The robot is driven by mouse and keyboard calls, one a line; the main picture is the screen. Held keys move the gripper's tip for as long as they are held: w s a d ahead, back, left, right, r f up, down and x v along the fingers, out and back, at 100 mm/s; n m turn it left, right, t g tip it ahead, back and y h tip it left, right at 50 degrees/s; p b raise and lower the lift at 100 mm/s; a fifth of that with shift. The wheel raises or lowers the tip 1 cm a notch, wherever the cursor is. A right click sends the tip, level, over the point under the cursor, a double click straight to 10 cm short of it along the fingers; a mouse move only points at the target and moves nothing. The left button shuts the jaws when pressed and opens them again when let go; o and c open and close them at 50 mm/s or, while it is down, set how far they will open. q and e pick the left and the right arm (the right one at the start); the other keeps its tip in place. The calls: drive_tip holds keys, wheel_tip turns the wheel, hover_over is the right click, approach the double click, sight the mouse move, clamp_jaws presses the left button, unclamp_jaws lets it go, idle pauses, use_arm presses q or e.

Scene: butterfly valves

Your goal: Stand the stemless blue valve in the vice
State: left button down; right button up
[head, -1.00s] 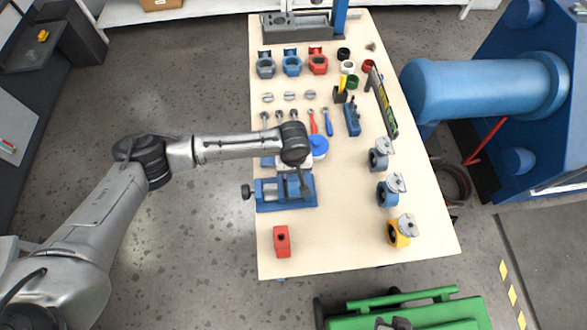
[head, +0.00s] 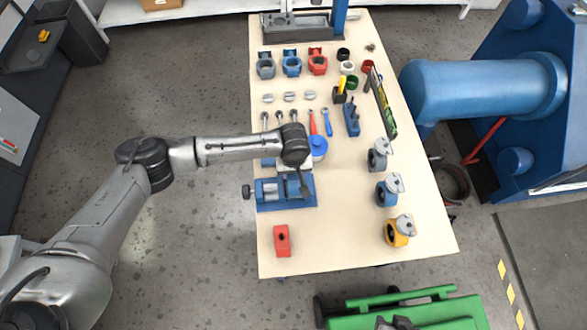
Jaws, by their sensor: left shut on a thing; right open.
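A blue vice (head: 270,191) with grey jaws stands on the left edge of the pale table. My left gripper (head: 304,190) hangs from its dark wrist over the right end of the vice. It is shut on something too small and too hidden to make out. A blue valve (head: 387,193) with a grey disc on it stands at the right edge. A blue ring-shaped body (head: 292,66) lies in the far row; I cannot tell whether it is the stemless valve. My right gripper is not seen.
A red block (head: 282,241) lies in front of the vice. A grey valve (head: 377,160) and a yellow valve (head: 397,231) line the right edge. Several tools lie farther back. The table's middle front is clear.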

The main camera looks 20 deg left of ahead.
idle(0.3)
use_arm(q)
drive_tip(key=c, duration=0.7)
unclamp_jaws()
drive_tip(key=shift+o, duration=1)
wheel_tip(320, 180, up, 14)
drive_tip(key=p, duration=0.1)
